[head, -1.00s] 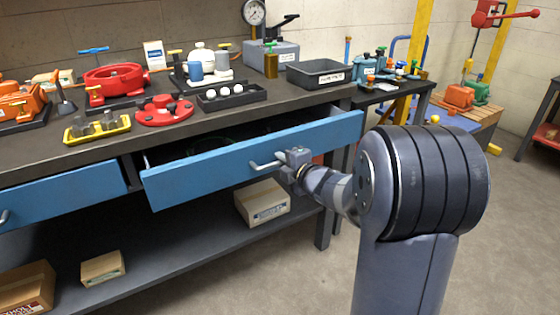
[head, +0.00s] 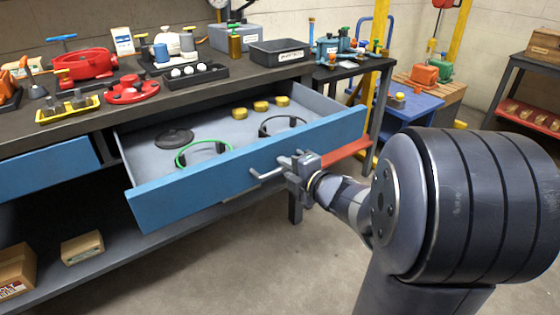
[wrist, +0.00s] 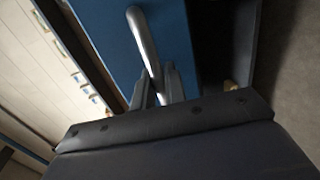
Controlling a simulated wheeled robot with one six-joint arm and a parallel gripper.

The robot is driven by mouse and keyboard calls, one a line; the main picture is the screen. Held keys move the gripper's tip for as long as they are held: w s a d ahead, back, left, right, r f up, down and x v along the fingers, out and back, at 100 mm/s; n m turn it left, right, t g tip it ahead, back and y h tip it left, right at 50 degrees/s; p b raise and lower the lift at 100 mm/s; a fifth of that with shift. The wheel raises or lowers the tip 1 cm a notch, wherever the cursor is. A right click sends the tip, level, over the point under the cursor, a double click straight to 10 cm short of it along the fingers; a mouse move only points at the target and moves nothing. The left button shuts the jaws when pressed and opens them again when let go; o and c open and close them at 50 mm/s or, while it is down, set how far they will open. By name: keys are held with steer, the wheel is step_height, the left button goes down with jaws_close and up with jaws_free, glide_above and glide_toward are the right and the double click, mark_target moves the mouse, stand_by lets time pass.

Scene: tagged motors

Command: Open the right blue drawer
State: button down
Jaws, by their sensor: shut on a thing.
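The right blue drawer (head: 200,194) is pulled well out of the workbench, and its grey inside shows. Inside lie a green ring (head: 203,152), a dark ring (head: 283,125), a dark disc (head: 174,138) and several yellow round pieces (head: 261,106). My gripper (head: 296,168) is shut on the drawer's silver bar handle (head: 266,174) at the handle's right part. In the wrist view the handle (wrist: 143,40) runs down between the fingers in front of the blue drawer front.
The left blue drawer (head: 45,168) is shut. The bench top (head: 190,98) holds red parts, a yellow tray (head: 68,108) and a black bin (head: 279,53). Cardboard boxes (head: 82,248) sit on the lower shelf. Bare floor (head: 240,270) lies in front of the bench.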

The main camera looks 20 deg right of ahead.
steer(key=shift+s, duration=0.2)
steer(key=c, duration=1.5)
jaws_free()
steer(key=shift+c, duration=0.2)
steer(key=p+v, duration=0.2)
steer(key=v, duration=0.9)
steer(key=shift+p, duration=0.4)
steer(key=shift+w, duration=0.1)
steer(key=shift+b+x, duration=1.4)
steer(key=shift+x, duration=4.15)
